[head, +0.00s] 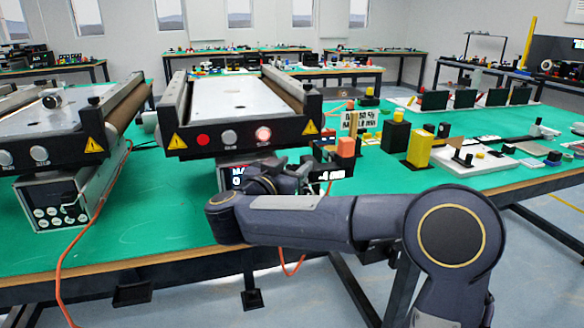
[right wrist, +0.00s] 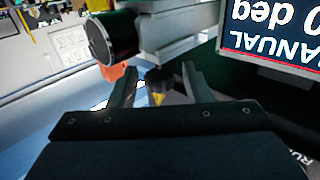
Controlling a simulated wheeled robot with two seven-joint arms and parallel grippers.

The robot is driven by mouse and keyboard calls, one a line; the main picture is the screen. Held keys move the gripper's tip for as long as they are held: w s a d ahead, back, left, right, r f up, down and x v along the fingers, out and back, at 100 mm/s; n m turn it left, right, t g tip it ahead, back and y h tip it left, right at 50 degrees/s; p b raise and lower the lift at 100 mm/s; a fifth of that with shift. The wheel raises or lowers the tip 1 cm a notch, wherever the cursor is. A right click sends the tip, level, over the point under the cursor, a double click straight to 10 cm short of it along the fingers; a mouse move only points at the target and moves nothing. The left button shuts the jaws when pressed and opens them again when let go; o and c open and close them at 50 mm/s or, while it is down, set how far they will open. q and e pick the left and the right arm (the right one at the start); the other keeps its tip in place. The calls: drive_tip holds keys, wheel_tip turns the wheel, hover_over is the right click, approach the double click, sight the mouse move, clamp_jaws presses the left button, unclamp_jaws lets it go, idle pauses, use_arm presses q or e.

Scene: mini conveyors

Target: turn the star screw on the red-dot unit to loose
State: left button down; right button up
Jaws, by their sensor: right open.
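In the right wrist view a dark knob (right wrist: 158,82) with a small yellow mark, apparently the star screw, sits between the fingers of my right gripper (right wrist: 158,72). The fingers are open, one on each side of it, with gaps visible. An upside-down screen (right wrist: 275,38) reading "MANUAL" and "0 deg" is at the upper right. In the head view the middle conveyor unit (head: 235,140) has its screen (head: 237,177) partly hidden by my right arm, which also hides the screw. My left gripper is not in view.
A conveyor roller end (right wrist: 110,38) lies just above the fingers in the right wrist view. Another conveyor (head: 50,150) stands at the left with a control box (head: 52,203) below. Yellow and black blocks (head: 418,148) stand to the right. An orange cable (head: 62,262) hangs over the table edge.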

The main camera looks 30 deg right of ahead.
drive_tip(key=c, duration=0.9)
drive_tip(key=shift+c, duration=0.2)
